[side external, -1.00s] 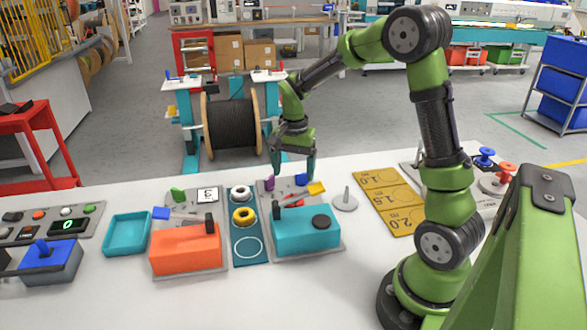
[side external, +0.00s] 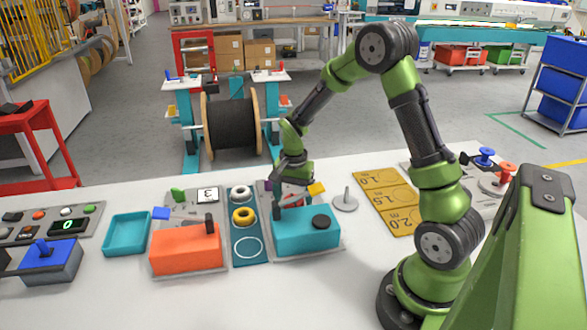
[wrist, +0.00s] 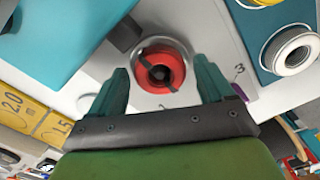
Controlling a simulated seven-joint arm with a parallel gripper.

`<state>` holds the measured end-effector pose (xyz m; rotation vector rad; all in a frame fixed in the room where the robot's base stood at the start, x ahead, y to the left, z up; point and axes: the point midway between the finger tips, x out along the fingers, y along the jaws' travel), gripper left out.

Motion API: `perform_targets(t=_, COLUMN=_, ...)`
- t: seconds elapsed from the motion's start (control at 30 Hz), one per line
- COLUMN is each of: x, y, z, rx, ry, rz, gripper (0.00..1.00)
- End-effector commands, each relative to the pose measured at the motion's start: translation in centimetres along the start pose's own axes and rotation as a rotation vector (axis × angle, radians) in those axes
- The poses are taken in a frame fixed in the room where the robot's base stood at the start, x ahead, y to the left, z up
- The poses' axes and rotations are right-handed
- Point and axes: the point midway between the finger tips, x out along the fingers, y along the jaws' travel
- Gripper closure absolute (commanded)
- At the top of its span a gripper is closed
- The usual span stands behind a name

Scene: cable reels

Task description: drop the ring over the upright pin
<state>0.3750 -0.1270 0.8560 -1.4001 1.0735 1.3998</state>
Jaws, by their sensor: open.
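The upright pin (side external: 346,190) stands on a round grey base to the right of the teal block. My gripper (wrist: 162,66) is open, with one teal finger on each side of the red ring. In the side view my gripper (side external: 291,200) is low behind the teal block (side external: 305,238), and the red ring is mostly hidden there. A white ring (side external: 233,195) and a yellow ring (side external: 234,218) lie on a blue mat.
An orange block (side external: 185,252) and an empty teal tray (side external: 127,245) are to the left. A yellow lever end (side external: 316,188) is close to my gripper. Yellow marked plates (side external: 388,205) lie right of the pin.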

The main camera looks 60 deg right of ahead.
Motion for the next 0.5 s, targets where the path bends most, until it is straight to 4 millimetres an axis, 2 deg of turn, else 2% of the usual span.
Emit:
perform_targets(t=0.13, x=-0.01, y=0.0, z=0.0, rx=0.0, ry=0.0, rz=0.0, gripper=0.19)
perform_targets(t=0.17, x=-0.01, y=0.0, z=0.0, rx=0.0, ry=0.0, rz=0.0, gripper=0.22)
perform_targets(t=0.5, x=-0.06, y=-0.01, z=-0.01, rx=0.001, ry=0.0, rz=0.0, gripper=0.74)
